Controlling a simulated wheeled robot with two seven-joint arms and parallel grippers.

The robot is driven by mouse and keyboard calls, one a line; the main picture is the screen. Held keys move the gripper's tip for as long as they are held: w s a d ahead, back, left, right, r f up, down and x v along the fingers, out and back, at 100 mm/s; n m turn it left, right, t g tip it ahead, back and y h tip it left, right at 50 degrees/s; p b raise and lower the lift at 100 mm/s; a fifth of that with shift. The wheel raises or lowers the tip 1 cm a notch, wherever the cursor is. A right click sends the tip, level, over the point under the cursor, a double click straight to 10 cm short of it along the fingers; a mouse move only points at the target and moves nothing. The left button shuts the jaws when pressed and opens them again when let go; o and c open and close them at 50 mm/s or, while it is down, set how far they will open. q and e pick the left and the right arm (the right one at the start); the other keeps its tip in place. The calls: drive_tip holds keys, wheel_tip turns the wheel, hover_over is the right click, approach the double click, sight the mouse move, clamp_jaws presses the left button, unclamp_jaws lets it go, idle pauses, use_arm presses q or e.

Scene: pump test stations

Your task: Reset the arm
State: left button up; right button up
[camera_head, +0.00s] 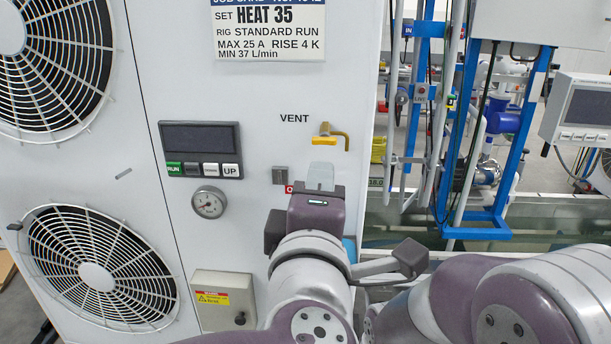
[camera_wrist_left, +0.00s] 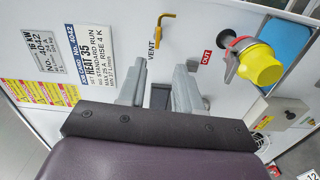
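My left gripper (camera_head: 320,178) is raised in front of the white test unit (camera_head: 245,105), below the yellow vent handle (camera_head: 325,139). In the left wrist view its two grey fingers (camera_wrist_left: 160,88) stand apart with a gap between them. Nothing is held; a dark patch shows behind the gap. The vent handle (camera_wrist_left: 165,28) is beyond the fingers there. A yellow and grey coupling (camera_wrist_left: 250,62) sits right of the fingers, by the red OUT label (camera_wrist_left: 206,57). In the head view my left gripper hides that coupling. My right gripper is not in view; purple and grey arm links fill the lower right.
The unit carries a control panel (camera_head: 201,149), a gauge (camera_head: 209,202), a job card (camera_head: 268,28), two fans and a low grey box (camera_head: 224,300). A blue pipe frame (camera_head: 478,150) and a white display unit (camera_head: 580,108) stand at the right.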

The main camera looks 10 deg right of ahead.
use_arm(q)
drive_tip(key=w+a+f+m+g, duration=0.2)
drive_tip(key=w+a+f+m, duration=0.25)
drive_tip(key=f, duration=0.35)
drive_tip(key=w+a+f+m+g, duration=0.3)
drive_tip(key=w+f+m, duration=0.15)
drive_tip(key=f, duration=0.35)
drive_tip(key=s+a+f+m+g+y, duration=0.3)
drive_tip(key=a+f+g, duration=0.1)
drive_tip(key=a+f, duration=0.75)
drive_tip(key=s+a+f+m+g+y, duration=0.2)
drive_tip(key=s+a+f+g, duration=0.5)
drive_tip(key=s+a+f, duration=0.2)
drive_tip(key=shift+s+f+b, duration=0.3)
drive_tip(key=shift+s+f, duration=0.35)
drive_tip(key=shift+s, duration=0.5)
drive_tip(key=shift+a, duration=0.15)
